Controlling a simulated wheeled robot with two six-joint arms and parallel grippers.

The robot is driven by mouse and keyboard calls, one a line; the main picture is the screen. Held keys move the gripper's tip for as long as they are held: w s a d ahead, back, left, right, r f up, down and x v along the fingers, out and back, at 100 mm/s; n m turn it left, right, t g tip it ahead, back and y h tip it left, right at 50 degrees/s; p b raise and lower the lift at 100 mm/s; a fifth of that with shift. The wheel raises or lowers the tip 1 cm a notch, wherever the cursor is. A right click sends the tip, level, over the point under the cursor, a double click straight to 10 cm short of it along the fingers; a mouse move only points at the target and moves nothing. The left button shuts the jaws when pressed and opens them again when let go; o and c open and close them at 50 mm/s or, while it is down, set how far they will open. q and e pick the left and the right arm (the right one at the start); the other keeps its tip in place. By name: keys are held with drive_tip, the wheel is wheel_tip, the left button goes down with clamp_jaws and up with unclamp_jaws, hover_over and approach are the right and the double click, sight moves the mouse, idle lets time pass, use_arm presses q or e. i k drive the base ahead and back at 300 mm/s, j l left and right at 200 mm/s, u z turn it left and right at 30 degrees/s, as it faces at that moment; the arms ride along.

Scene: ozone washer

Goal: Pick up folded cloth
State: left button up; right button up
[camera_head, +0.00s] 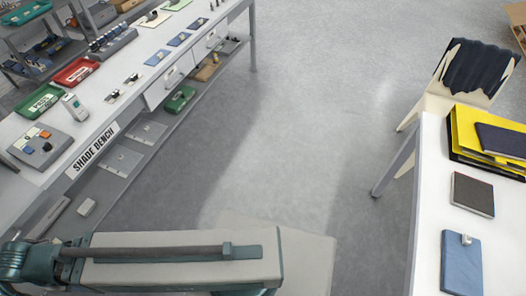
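No cloth can be surely picked out as the folded one. A dark cloth (478,68) hangs draped over the back of a pale chair (440,100) at the upper right. Small flat blue pieces (158,57) lie on the long white bench (140,78) at the left; I cannot tell whether they are cloth. A flat blue item (461,265) with a small pale object on it lies on the white table (428,190) at the right. A pale and green arm link of mine crosses the bottom left. Neither of my grippers shows.
The bench, labelled "SHADE BENCH", holds red (76,72) and green (38,101) trays and a grey block (40,147), above a lower shelf. A yellow folder (468,130) and a dark book (473,194) lie on the right table. Open grey floor (300,110) lies between.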

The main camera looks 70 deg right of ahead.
sight(461, 264)
drive_tip(key=z, duration=0.6)
drive_tip(key=j+z, duration=0.15)
drive_tip(key=z, duration=0.45)
drive_tip(key=j+z, duration=0.1)
drive_tip(key=z, duration=1.05)
drive_tip(key=j+z, duration=0.1)
drive_tip(key=z, duration=0.5)
drive_tip(key=k+z, duration=0.1)
drive_tip(key=z, duration=1.1)
drive_tip(key=k+z, duration=0.1)
drive_tip(key=z, duration=0.5)
